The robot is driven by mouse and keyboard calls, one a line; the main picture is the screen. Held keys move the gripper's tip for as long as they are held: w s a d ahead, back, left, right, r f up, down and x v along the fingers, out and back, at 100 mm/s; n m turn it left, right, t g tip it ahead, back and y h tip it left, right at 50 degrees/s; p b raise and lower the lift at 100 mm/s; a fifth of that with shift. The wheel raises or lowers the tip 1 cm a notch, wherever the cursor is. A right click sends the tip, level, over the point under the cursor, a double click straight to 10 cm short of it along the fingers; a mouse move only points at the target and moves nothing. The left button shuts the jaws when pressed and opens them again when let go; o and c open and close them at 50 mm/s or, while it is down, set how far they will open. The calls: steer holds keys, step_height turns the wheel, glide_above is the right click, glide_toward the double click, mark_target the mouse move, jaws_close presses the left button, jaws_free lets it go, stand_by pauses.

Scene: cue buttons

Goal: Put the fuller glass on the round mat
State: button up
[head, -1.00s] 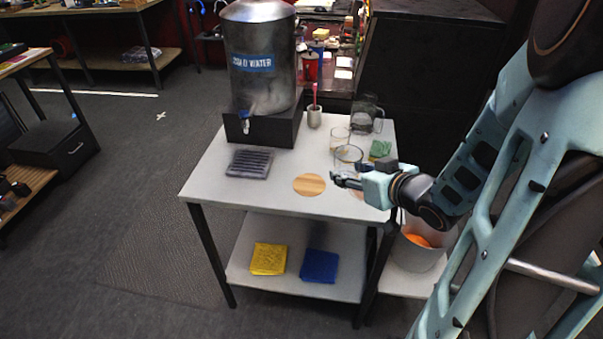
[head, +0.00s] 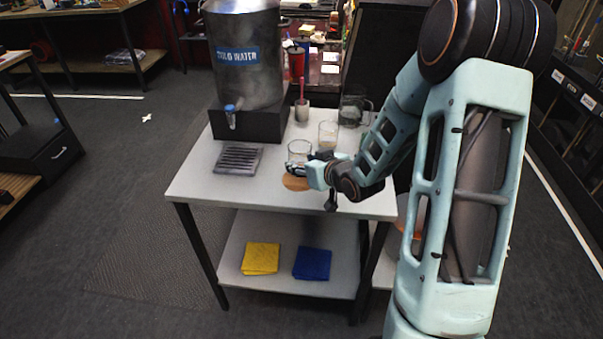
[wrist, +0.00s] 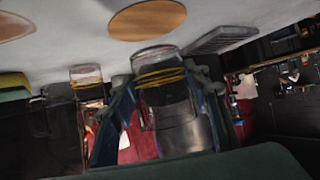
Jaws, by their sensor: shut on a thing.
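A clear glass (head: 299,149) is in my gripper (head: 313,168), over the table behind the round wooden mat (head: 293,184). In the wrist view, where the table is at the top, the fingers are on both sides of this glass (wrist: 160,85), which has yellow rings. The mat (wrist: 147,20) shows beside its base, apart in the picture. I cannot tell whether the base touches the table. A second clear glass (head: 328,133) with a yellow band stands behind to the right; it also shows in the wrist view (wrist: 87,77). Water levels are not clear. My gripper partly hides the mat.
A metal water dispenser (head: 245,65) stands at the back left, with a dark slatted tray (head: 238,160) in front. A cup with a pink stick (head: 302,112) and a pitcher (head: 352,110) stand at the back.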

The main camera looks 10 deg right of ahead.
steer(key=shift+w+a+f, duration=0.15)
steer(key=shift+w+f, duration=0.1)
steer(key=shift+f, duration=1.55)
steer(key=shift+f, duration=0.2)
steer(key=o, duration=1.3)
steer(key=shift+r, duration=0.25)
steer(key=v, duration=1.2)
steer(key=shift+f+p, duration=0.1)
steer(key=shift+p, duration=0.2)
